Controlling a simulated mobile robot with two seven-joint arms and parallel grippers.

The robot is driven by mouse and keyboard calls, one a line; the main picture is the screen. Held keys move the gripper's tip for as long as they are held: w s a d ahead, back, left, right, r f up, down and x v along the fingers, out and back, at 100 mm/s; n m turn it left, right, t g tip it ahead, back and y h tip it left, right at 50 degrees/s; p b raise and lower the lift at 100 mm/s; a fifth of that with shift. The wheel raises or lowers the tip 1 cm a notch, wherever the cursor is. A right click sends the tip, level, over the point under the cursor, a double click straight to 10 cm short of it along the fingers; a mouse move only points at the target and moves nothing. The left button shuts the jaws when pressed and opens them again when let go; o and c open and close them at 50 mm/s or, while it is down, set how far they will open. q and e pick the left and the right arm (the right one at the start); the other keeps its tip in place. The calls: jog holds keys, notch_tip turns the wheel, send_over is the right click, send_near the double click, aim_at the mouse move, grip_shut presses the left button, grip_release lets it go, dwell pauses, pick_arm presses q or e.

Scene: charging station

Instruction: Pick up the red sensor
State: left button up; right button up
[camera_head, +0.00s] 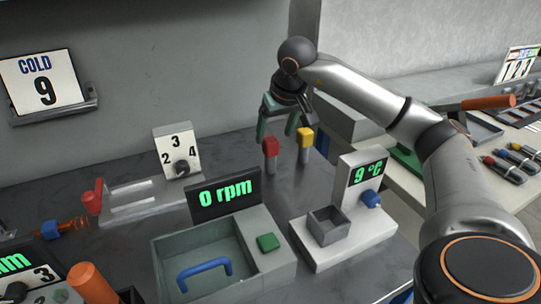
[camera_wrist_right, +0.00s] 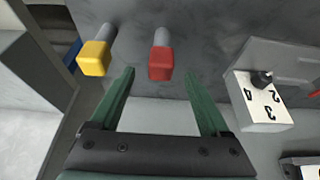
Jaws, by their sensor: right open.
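The red sensor (camera_head: 270,147) has a red cap on a grey stem and stands on the dark worktop at the back. My right gripper (camera_head: 276,128) is open, with green fingers, close to the red cap. In the right wrist view the red sensor (camera_wrist_right: 161,64) appears between and just beyond the tips of the open right gripper (camera_wrist_right: 160,75). Nothing is held. I cannot tell whether a finger touches the cap. My left gripper is not in view.
A yellow-capped sensor (camera_head: 305,138) stands close to the right of the red one; it also shows in the right wrist view (camera_wrist_right: 94,60). A dial box (camera_head: 177,152), the rpm station (camera_head: 205,245) and the temperature station (camera_head: 345,225) stand nearby. The back wall is close behind.

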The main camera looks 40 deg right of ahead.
aim_at(271, 140)
jog(key=b+x, duration=0.1)
jog(key=x, duration=0.4)
jog(key=shift+w+f, duration=0.1)
jog(key=shift+f, duration=0.1)
jog(key=shift+r, duration=0.1)
grip_shut()
dwell(0.4)
